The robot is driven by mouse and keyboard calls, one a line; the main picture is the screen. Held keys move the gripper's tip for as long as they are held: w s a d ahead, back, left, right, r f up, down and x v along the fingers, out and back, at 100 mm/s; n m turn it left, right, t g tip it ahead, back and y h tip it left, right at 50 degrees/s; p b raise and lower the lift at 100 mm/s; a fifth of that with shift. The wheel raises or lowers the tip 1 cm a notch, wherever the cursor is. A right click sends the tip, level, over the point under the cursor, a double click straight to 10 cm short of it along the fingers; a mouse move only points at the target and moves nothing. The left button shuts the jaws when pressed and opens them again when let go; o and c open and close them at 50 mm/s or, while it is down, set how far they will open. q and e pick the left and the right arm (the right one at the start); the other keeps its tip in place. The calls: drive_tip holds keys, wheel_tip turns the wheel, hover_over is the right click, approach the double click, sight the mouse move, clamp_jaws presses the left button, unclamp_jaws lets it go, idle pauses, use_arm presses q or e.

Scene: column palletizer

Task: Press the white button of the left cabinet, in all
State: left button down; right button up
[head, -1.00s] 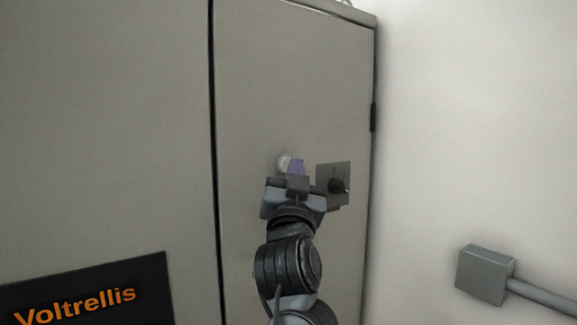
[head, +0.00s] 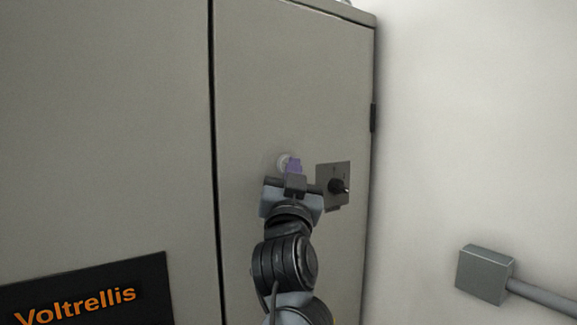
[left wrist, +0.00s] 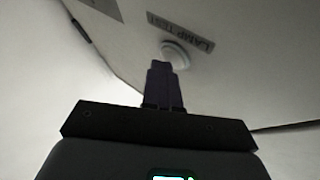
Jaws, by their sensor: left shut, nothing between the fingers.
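The white round button (head: 282,161) is on the grey cabinet door (head: 290,85), partly hidden behind my gripper in the head view. In the left wrist view the button (left wrist: 176,52) sits in a pale ring beside a grey label reading "LAMP TEST" (left wrist: 182,31). My left gripper (head: 293,163) is shut and empty, its purple fingers pointing at the door. In the left wrist view its fingertips (left wrist: 160,66) are right at the button's lower edge, slightly left of its middle. I cannot tell whether they touch it. My right gripper is not in view.
A black "Voltrellis" sign (head: 90,290) is at lower left. A grey box with a conduit (head: 484,274) is on the white wall at right.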

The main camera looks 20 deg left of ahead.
use_arm(q)
drive_tip(key=shift+s+d, duration=0.4)
drive_tip(key=shift+d, duration=0.2)
drive_tip(key=shift+d, duration=0.1)
drive_tip(key=shift+s+d, duration=0.45)
drive_tip(key=shift+d, duration=0.25)
drive_tip(key=shift+s+d, duration=0.4)
drive_tip(key=shift+d, duration=0.25)
drive_tip(key=shift+s+d, duration=0.45)
drive_tip(key=shift+d, duration=0.25)
